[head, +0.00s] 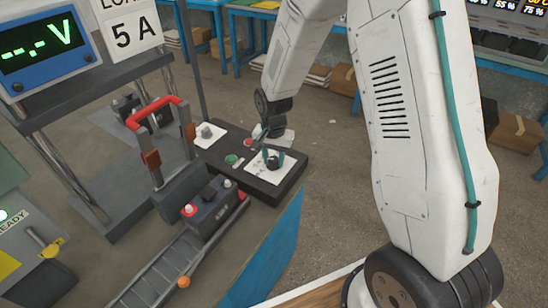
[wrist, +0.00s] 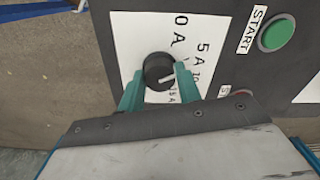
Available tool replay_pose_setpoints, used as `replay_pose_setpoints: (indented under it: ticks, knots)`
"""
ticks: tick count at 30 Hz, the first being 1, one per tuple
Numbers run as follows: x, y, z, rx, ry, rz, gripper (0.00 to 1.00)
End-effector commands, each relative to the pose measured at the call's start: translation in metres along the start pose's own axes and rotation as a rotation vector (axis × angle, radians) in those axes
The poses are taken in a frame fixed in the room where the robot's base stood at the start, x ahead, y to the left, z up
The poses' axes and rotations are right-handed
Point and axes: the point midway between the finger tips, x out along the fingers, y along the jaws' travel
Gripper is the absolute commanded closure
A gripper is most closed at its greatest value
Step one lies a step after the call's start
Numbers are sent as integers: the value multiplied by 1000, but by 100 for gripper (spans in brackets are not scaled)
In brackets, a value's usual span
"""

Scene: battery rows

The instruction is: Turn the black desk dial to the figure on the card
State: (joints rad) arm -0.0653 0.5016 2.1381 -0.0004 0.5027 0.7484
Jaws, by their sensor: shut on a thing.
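The black desk dial (wrist: 156,68) is a round knob on a white scale plate (wrist: 125,35). Its white pointer line points to the picture's right, roughly toward the partly hidden 10 mark; the exact reading is unclear. The plate shows 0 A and 5 A above it and 15 A below, partly covered. My gripper (wrist: 158,82) is shut on the dial, with one teal finger on each side. The dial (head: 274,163) and my gripper (head: 273,157) also show in the head view, at the console's near right end. The card (head: 132,30) reads 5 A.
A green START button (wrist: 277,33) and a partly hidden red button (wrist: 240,93) sit beside the dial plate. A meter (head: 42,45) shows dashes and V.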

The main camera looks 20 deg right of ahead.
Motion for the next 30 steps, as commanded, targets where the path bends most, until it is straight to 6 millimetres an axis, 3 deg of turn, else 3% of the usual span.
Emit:
replay_pose_setpoints:
  ticks: [20,21,22,30]
  knots:
    - [-1,-2,0,64,2,-3,89]
    - [-1,-2,0,64,2,-3,55]
    - [-1,-2,0,64,2,-3,47]
    - [-1,0,-1,65,1,-1,44]
